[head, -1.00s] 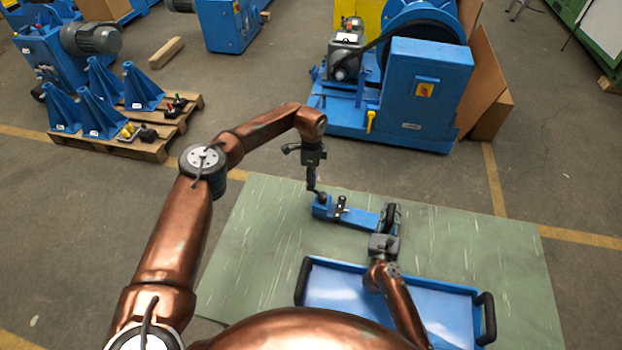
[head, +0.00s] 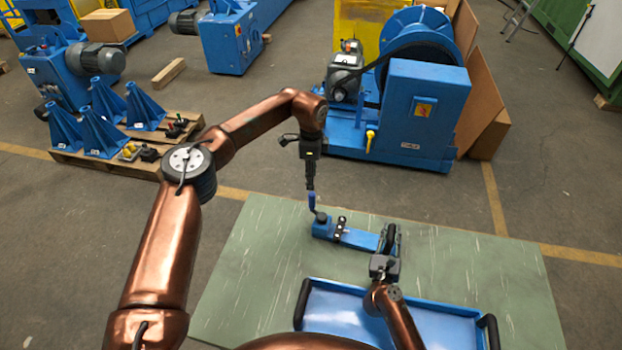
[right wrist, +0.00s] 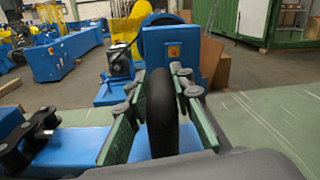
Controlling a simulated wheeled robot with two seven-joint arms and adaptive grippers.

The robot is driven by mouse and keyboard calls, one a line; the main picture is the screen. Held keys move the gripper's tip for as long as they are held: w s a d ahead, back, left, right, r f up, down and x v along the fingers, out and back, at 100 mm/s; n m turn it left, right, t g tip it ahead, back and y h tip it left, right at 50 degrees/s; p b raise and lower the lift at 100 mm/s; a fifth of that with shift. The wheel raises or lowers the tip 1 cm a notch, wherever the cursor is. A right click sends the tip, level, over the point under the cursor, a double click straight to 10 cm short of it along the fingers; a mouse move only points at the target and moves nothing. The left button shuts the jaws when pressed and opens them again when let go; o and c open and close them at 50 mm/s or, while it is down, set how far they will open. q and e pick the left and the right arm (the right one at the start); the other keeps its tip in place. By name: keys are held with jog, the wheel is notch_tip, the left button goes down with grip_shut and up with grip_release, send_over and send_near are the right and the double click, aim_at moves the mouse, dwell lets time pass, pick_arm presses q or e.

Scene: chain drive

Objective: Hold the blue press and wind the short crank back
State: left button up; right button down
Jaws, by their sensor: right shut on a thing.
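A long blue base (head: 355,239) lies on the green mat. At its left end is a dark round part (head: 321,218) with a slim blue upright piece (head: 312,202), which may be the blue press. My left gripper (head: 311,188) points down just above that piece. It is too small to tell whether its fingers touch it or are closed. At the right end stands a black rounded part (head: 389,236), perhaps the crank or a wheel. My right gripper (right wrist: 160,115) is shut on it, one green-padded finger on each side. Small dark fittings (head: 340,228) sit between the ends.
A blue tray (head: 335,286) with black handles lies in front of the base, under my right arm. The green mat (head: 470,260) is clear to the right. A large blue machine (head: 425,115) stands on the floor behind.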

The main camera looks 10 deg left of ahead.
jog(key=shift+f, duration=0.1)
jog(key=c, duration=1.6)
grip_release()
